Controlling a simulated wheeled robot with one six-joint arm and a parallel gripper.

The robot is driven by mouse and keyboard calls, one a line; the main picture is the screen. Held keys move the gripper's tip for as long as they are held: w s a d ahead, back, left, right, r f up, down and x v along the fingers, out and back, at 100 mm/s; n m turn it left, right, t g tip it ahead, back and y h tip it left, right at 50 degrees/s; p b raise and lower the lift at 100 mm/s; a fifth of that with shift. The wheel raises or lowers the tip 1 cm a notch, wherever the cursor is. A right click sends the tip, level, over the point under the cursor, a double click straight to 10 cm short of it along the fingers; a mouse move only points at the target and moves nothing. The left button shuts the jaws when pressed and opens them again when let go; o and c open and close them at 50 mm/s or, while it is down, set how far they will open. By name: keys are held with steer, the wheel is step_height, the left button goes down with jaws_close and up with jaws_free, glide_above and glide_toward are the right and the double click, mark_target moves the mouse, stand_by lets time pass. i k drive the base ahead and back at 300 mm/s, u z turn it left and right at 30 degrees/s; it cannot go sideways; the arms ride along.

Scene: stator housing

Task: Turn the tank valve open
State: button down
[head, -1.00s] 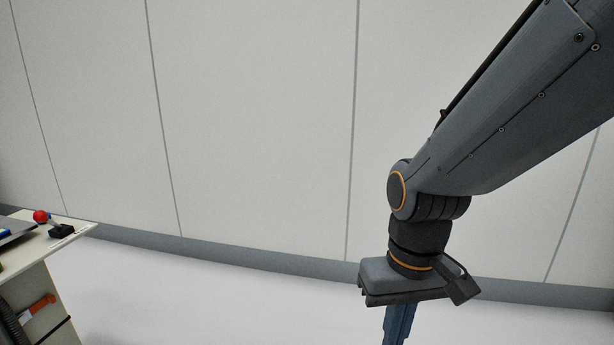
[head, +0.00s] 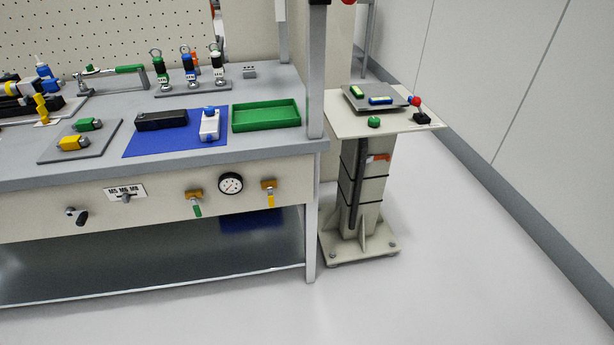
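Two small brass valves sit on the bench's front panel, one with a green lever (head: 197,210) and one with a yellow lever (head: 270,200). Both levers hang downward. A round white dial gauge (head: 231,183) is between them. An orange handle (head: 377,158) lies roughly level on the column of the pedestal at right. No readable label marks any of these as the tank valve, so I cannot tell which it is. My gripper is not in view.
The bench (head: 270,148) carries a green tray (head: 265,115), a blue mat (head: 168,149) and several tools. A black-knobbed crank (head: 78,216) is on its front panel. The pedestal (head: 362,215) stands right of the bench. The floor in front and to the right is clear.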

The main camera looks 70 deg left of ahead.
mark_target(196, 209)
steer(key=z, duration=0.95)
steer(key=k, duration=1)
steer(key=u, duration=3.5)
steer(key=i, duration=0.5)
steer(key=u, duration=0.1)
steer(key=k, duration=0.75)
steer(key=z, duration=0.55)
